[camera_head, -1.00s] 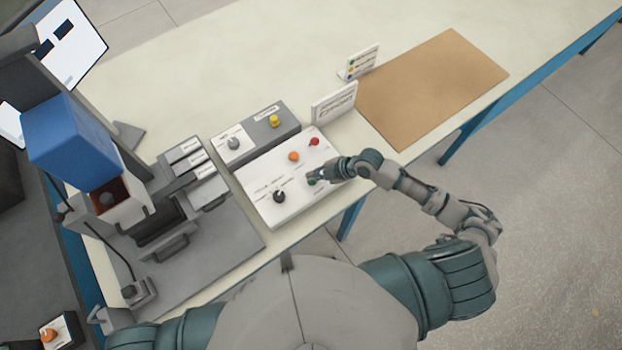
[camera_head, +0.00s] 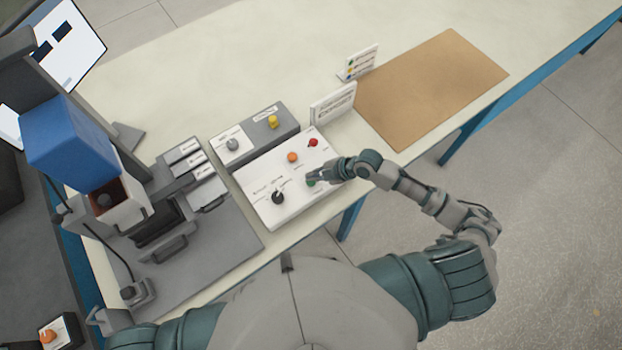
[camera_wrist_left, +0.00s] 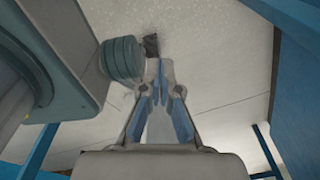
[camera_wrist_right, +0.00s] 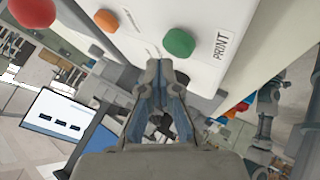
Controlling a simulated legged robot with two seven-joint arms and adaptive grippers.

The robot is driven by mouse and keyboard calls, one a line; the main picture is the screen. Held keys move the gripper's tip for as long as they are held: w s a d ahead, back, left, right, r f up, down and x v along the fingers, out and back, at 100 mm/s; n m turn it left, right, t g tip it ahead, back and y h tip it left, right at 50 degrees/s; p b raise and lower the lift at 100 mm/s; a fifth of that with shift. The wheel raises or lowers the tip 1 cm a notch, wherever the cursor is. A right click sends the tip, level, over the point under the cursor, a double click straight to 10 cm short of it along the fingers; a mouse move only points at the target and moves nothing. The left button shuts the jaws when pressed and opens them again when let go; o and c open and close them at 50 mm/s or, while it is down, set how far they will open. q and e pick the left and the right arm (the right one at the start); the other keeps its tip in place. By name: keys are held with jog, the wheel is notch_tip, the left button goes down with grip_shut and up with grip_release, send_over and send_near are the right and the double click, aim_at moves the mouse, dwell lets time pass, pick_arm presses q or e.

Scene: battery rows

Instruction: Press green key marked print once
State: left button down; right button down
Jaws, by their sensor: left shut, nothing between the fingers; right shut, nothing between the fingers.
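The green key (camera_wrist_right: 179,43) stands out from the white control panel in the right wrist view, with a PRINT label (camera_wrist_right: 222,45) beside it. In the head view the green key (camera_head: 311,183) is partly hidden by my right gripper (camera_head: 314,177). My right gripper is shut and empty, its fingertips at the key; in its wrist view the fingertips (camera_wrist_right: 160,64) show just below the key. I cannot tell whether they touch it. My left gripper (camera_wrist_left: 160,70) is shut and empty under the table's edge, and is not seen in the head view.
The white panel (camera_head: 258,201) also carries an orange key (camera_head: 292,157), a red key (camera_head: 312,142) and a black knob (camera_head: 278,198). A grey box (camera_head: 270,134) with a yellow knob stands behind. A press with a blue head (camera_head: 70,140) stands left.

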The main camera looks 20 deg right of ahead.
jog(key=shift+d+f, duration=0.15)
jog(key=shift+f, duration=0.15)
jog(key=shift+a, duration=0.3)
jog(key=shift+a+f, duration=0.1)
jog(key=shift+a, duration=0.05)
pick_arm(q)
jog(key=shift+d+f, duration=0.15)
jog(key=shift+f, duration=0.05)
